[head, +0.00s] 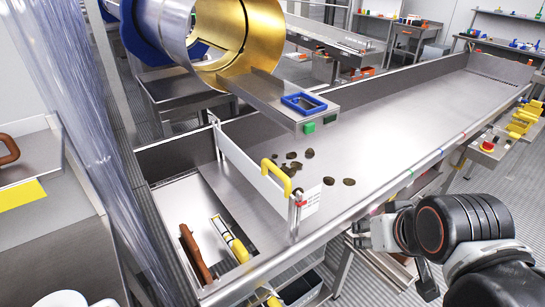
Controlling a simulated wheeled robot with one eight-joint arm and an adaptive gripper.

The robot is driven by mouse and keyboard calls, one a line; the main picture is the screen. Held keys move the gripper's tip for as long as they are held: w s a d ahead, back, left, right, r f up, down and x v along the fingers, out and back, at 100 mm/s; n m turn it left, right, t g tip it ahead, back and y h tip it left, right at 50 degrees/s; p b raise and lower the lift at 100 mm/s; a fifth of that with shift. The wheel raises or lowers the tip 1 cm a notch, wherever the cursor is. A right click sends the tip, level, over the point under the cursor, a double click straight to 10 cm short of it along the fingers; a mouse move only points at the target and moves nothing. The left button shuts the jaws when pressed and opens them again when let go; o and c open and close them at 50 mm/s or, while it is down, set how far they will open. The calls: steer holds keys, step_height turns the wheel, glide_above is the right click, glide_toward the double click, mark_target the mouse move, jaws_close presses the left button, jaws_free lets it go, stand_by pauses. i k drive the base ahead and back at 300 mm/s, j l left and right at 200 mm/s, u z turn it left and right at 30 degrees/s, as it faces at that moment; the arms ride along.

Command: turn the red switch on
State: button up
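A small red round knob (487,146) sits on a grey and yellow control box at the right front edge of the long metal table. It is the red switch-like part I can make out, and its on or off state cannot be told. My gripper (362,233) is at the lower right, in front of the table's front edge, left of and nearer than the knob. It is apart from the knob. Its fingers are small and partly hidden by the arm, so I cannot tell if they are open or shut.
The metal table (400,130) has a raised rim. A low gate with a yellow handle (277,177) crosses the table near several brown lumps (292,155). Yellow items (522,122) stand beyond the knob.

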mark_target(486, 145)
steer(key=l+u, duration=0.2)
steer(key=l, duration=1.8)
steer(key=l+u, duration=0.1)
steer(key=l, duration=1.65)
steer(key=l+u, duration=0.15)
steer(key=l, duration=0.75)
steer(key=l+u, duration=0.1)
steer(key=l, duration=0.75)
steer(key=k+l+u, duration=0.1)
steer(key=l, duration=0.8)
steer(key=i+j+z, duration=0.15)
steer(key=z, duration=0.15)
steer(key=i+j+z, duration=0.15)
steer(key=z, duration=0.2)
